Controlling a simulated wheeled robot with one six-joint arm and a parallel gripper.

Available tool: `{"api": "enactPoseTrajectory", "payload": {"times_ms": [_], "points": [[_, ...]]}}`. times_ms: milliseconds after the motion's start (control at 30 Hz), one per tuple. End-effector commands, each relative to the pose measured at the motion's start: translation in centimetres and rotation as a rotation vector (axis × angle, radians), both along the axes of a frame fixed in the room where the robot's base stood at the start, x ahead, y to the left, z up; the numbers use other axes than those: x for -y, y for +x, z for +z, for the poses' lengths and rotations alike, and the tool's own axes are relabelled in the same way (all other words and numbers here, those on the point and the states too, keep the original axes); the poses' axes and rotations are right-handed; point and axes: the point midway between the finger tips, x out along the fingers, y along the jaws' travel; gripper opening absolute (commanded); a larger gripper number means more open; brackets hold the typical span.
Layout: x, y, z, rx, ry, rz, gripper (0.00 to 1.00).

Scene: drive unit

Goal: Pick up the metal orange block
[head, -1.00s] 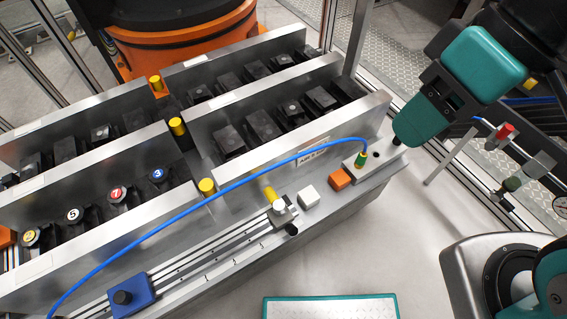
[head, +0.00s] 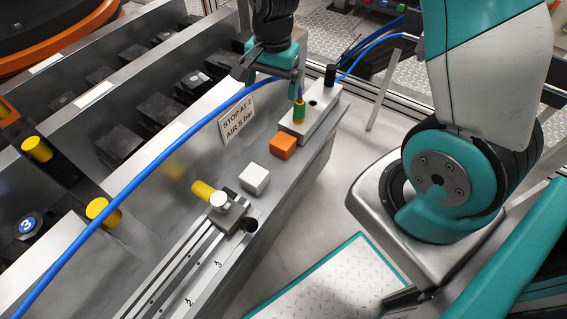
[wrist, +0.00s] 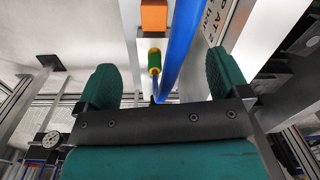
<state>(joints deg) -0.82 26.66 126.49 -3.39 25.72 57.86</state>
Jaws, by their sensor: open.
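The orange block (head: 283,146) is a small cube on the metal ledge at the front of the bench, between a white block and a fitting block. In the wrist view the orange block (wrist: 154,16) shows at the top edge, partly cut off, beyond the fingertips. My gripper (head: 270,72) is above the fitting block end of the ledge, behind and above the orange block and apart from it. In the wrist view my gripper (wrist: 166,80) has its two teal fingers spread wide with no block between them.
A blue hose (head: 148,180) arches across the bench close to my gripper. It runs by a green and yellow fitting (head: 299,110) on a metal block (head: 318,112). A white block (head: 254,179) and a slide rail (head: 190,262) lie nearer. A sign (head: 237,118) is on the upright plate.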

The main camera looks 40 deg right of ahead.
Motion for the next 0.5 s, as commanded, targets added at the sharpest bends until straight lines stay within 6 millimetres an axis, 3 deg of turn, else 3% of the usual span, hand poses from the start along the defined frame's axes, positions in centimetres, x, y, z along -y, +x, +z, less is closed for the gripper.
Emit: {"api": "enactPoseTrajectory", "payload": {"times_ms": [33,100,367,500], "points": [[0.9,0.4,-3.3,-0.010,-0.016,-0.064,0.94],[1.9,0.8,-5.2,-0.018,-0.033,-0.135,0.94],[3.1,1.1,-9.3,-0.027,-0.053,-0.217,0.94],[3.1,1.1,-12.6,-0.029,-0.053,-0.216,0.94]]}}
